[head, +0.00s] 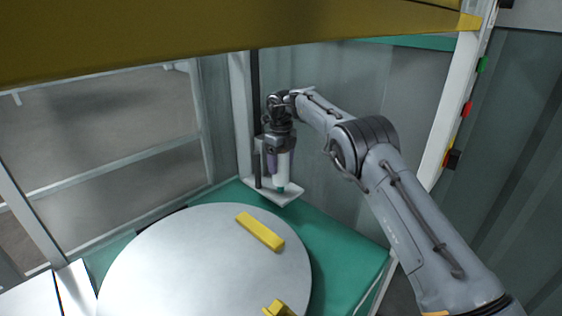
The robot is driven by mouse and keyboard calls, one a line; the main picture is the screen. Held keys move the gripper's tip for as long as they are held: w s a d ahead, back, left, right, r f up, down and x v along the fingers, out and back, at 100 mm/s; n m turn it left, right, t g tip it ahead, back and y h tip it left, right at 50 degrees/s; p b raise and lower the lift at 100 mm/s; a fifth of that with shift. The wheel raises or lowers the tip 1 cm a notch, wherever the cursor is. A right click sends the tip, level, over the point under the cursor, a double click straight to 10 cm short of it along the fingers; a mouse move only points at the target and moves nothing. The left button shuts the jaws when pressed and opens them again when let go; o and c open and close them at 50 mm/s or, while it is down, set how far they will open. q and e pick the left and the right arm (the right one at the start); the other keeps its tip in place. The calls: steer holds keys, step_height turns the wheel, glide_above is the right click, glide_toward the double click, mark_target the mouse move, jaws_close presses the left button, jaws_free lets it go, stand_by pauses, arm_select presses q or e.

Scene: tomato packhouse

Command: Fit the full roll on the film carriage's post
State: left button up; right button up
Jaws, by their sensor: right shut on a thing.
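My right gripper (278,148) is shut around the top of a pale upright roll (283,172) beside the dark mast (255,110). The roll hangs over the film carriage's white base plate (264,192). A small green piece (281,189) shows at the roll's lower end, and I cannot tell whether it is the post or part of the roll. A purple-grey upright part (271,160) stands just left of the roll. Whether the roll is around the post or only above it cannot be told. My left gripper is not in view.
A large pale round turntable (190,265) fills the lower left, with a yellow bar (260,231) on it and another yellow piece (279,309) near its front edge. A green base (345,255) surrounds it. A yellow beam (200,40) crosses the top. Grey walls stand behind.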

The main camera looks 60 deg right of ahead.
steer(key=shift+f, duration=0.3)
stand_by(0.4)
steer(key=shift+f, duration=0.15)
steer(key=shift+f+b, duration=1)
steer(key=shift+f, duration=0.2)
steer(key=o, duration=1)
steer(key=shift+r, duration=0.1)
